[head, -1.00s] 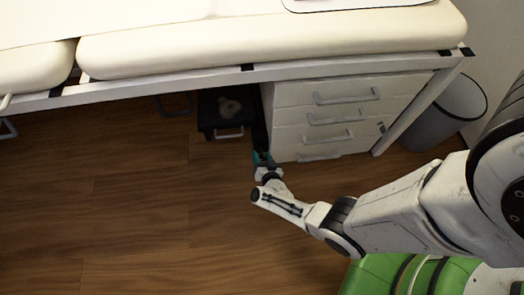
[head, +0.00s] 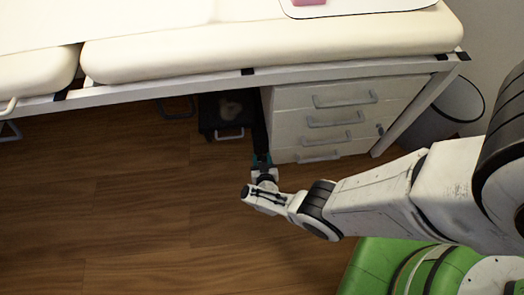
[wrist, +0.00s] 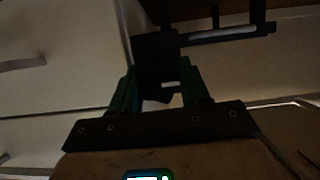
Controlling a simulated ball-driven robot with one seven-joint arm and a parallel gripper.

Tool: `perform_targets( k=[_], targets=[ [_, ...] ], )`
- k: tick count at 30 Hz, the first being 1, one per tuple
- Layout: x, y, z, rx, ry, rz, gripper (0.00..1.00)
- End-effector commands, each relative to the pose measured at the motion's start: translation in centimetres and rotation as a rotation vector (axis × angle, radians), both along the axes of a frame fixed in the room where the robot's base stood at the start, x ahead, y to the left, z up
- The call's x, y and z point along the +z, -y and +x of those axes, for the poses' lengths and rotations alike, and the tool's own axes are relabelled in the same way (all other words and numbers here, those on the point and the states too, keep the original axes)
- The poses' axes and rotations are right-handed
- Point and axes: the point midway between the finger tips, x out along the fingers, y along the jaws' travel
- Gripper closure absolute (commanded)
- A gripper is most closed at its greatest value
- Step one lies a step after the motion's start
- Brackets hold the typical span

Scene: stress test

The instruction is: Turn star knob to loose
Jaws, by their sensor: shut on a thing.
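My gripper (head: 262,160) is low under the padded bench, beside the left side of the white drawer unit. In the wrist view its two teal fingers (wrist: 160,80) are shut on a dark part (wrist: 155,48), which looks to be the star knob. The knob's lobes are too dark to make out, so how far it is turned cannot be told. In the head view the knob is hidden at the fingertips, near the lower end of a black upright (head: 258,125).
The white drawer unit (head: 292,125) with grey handles stands close right of my gripper. A black step with a grey handle (head: 229,134) is to its left. The bench (head: 250,45) overhangs above. A grey bin (head: 445,115) stands at the right. The wooden floor (head: 130,220) is clear at left.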

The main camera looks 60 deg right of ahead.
Motion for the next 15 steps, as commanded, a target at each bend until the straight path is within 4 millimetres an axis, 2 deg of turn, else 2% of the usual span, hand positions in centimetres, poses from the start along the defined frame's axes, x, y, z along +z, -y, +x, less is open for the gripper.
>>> perform_targets(
  k=[7, 8, 15],
  targets=[
    [0.01, -0.14, 0.37, 0.009, 0.001, 0.002, 0.84],
    [0.01, -0.14, 0.37, 0.009, 0.001, 0.002, 0.52],
    [0.00, -0.08, 0.21, 0.005, 0.001, 0.001, 0.32]
  ],
)
